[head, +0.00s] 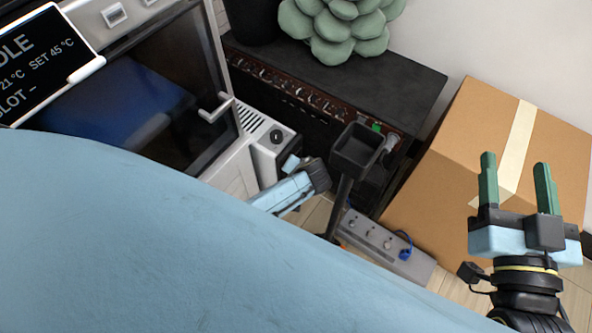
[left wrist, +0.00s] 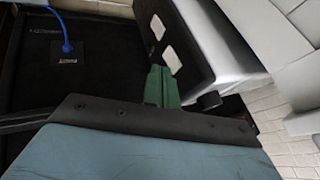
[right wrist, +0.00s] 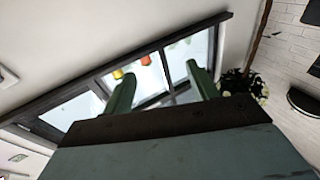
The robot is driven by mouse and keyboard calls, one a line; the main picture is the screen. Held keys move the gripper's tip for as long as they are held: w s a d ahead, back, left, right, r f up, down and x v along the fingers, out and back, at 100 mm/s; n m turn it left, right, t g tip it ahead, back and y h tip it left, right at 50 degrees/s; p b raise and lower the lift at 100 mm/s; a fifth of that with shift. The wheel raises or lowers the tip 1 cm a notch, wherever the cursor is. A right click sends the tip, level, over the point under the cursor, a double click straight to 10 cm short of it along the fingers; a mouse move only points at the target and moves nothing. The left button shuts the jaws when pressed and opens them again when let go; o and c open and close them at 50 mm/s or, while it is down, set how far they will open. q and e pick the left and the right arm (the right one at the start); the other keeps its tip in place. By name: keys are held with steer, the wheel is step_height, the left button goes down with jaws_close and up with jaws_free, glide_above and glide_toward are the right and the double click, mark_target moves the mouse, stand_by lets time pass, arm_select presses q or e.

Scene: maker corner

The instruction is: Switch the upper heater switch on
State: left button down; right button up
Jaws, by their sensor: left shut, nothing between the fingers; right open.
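Two pale square rocker switches, an upper one (left wrist: 157,27) and a lower one (left wrist: 173,57), sit on a dark panel in the left wrist view. Their on or off positions are too small to read. My left gripper (left wrist: 160,84) is shut and empty, its green fingertips just below the lower switch in the picture; I cannot tell whether they touch the panel. In the head view I cannot make out the left fingertips. Two small switch-like plates, one clear (head: 115,14), show on the machine at the top left. My right gripper (head: 516,180) is open and empty before a cardboard box.
A display (head: 45,60) reads 21 °C, SET 45 °C. The glass-doored machine (head: 212,108) stands beside a dark cabinet (head: 400,72). A cardboard box (head: 460,150), a black tray on a post (head: 358,148) and a power strip (head: 375,240) stand on the right.

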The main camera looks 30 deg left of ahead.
arm_select(q)
steer(key=shift+b+x, duration=1.95)
steer(key=shift+x, duration=1)
arm_select(e)
steer(key=s+r+t+y, duration=0.2)
steer(key=s+r+t, duration=0.2)
steer(key=r+t, duration=0.3)
steer(key=shift+s+d+r+t+y, duration=0.2)
steer(key=shift+t+y, duration=0.1)
steer(key=shift+t, duration=0.1)
